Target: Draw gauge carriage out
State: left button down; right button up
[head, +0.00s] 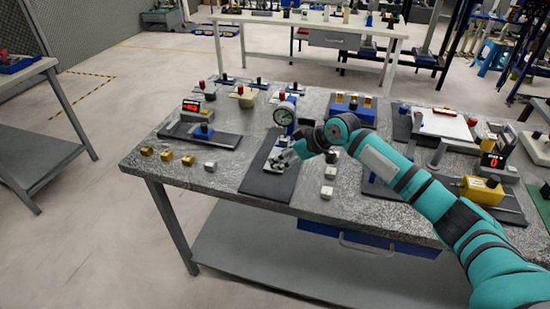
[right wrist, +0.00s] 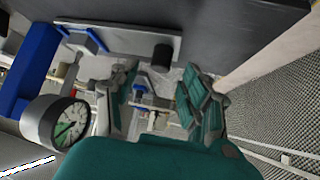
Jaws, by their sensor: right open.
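A round dial gauge (head: 284,114) with a white face and green marking stands on a blue post at the back of a dark mat (head: 262,184) on the bench. In the right wrist view the dial (right wrist: 70,124) is at the lower left, beside the blue post (right wrist: 36,62). A pale grey slide piece (right wrist: 120,38) with a black knob (right wrist: 162,56) lies beyond the fingers; I cannot tell whether it is the carriage. My right gripper (head: 284,160) is low over the mat, in front of the gauge. Its fingers (right wrist: 156,98) are apart with nothing gripped. My left gripper is not visible.
Small brass and grey blocks (head: 166,155) lie left of the mat, and pale blocks (head: 328,182) right of it. A red-display fixture (head: 198,122) stands farther left. A blue block holder (head: 352,108) is behind my arm. A yellow device (head: 480,190) stands at the right.

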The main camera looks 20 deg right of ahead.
jog(key=shift+x, duration=1.95)
jog(key=shift+r, duration=0.1)
jog(key=c, duration=0.8)
grip_shut()
